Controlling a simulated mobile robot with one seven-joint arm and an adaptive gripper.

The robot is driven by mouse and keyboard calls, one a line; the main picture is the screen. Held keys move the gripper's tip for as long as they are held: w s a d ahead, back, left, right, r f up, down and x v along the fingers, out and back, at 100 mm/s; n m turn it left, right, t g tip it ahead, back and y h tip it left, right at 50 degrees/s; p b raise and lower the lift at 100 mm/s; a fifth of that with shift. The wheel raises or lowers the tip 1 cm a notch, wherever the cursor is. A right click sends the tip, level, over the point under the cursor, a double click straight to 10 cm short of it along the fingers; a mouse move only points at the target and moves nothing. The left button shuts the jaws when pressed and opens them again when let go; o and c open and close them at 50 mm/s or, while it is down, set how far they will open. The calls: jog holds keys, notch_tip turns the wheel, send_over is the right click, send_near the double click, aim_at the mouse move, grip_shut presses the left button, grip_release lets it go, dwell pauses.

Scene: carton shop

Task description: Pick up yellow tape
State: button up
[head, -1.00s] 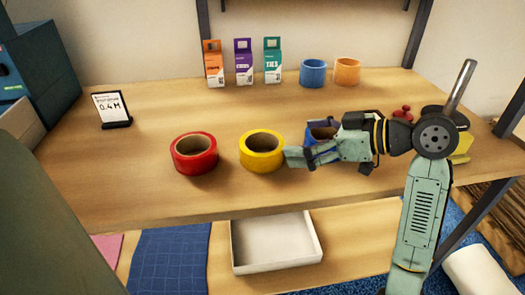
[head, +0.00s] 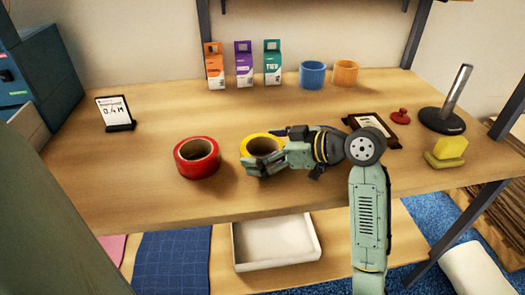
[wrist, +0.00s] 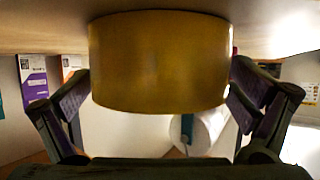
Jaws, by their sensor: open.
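The yellow tape (head: 246,147) is a roll lying flat on the wooden bench, just right of the red tape (head: 197,158). My gripper (head: 262,154) is open at the yellow tape, with one finger along its near side and the other by its far side. In the wrist view, which looks inverted, the yellow tape (wrist: 158,65) fills the space between the two spread fingers. Narrow gaps seem to show beside it, so I cannot tell whether either finger touches it. My gripper and wrist hide the right part of the roll in the head view.
The red tape stands close on the left. Several small boxes (head: 244,64), a blue cup (head: 312,75) and an orange cup (head: 345,73) stand along the back. A framed card (head: 371,128) and a yellow block (head: 447,149) lie right. The bench front is clear.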

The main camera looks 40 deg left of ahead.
jog(key=shift+c, duration=0.2)
jog(key=c, duration=1.1)
jog(key=shift+r, duration=0.1)
